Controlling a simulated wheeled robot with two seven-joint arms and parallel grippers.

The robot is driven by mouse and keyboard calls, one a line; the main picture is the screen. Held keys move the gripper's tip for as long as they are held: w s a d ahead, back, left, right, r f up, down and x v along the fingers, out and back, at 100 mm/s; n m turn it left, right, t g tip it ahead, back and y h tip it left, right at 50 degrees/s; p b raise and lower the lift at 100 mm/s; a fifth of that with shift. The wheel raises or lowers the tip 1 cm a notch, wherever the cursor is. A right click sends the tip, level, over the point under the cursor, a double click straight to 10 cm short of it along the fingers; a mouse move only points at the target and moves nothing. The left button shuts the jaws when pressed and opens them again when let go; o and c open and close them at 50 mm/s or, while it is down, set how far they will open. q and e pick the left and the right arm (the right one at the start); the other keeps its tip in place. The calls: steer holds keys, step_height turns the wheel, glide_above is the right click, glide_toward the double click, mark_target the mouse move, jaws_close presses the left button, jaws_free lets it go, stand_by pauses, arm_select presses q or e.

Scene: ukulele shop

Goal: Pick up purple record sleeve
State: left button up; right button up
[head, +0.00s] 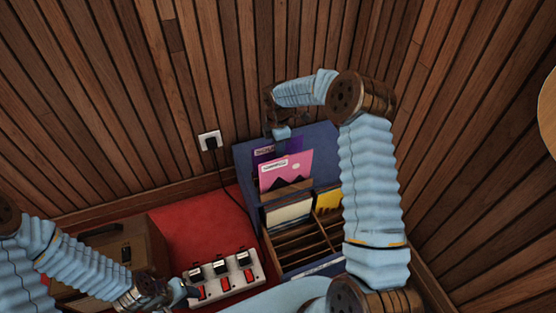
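The purple record sleeve (292,146) stands in the blue record crate (322,139), upright behind a pink sleeve (290,170). Only its top strip and a white label show; the pink sleeve hides the rest. My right gripper (281,133) is at the top edge of the purple sleeve, pointing down. Its fingers are small and partly hidden, so I cannot tell whether they grip the sleeve. My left gripper (184,293) is low in the view, beside the left end of a white power strip (228,277); its finger opening is unclear.
The crate has wooden dividers, with a cream sleeve (288,213) and a yellow sleeve (328,200) in front. A brown case (120,250) stands at left on the red surface (190,225). A black cord runs from the wall outlet (209,140). Wood-panelled walls close the corner behind.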

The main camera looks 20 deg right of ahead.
jaws_close()
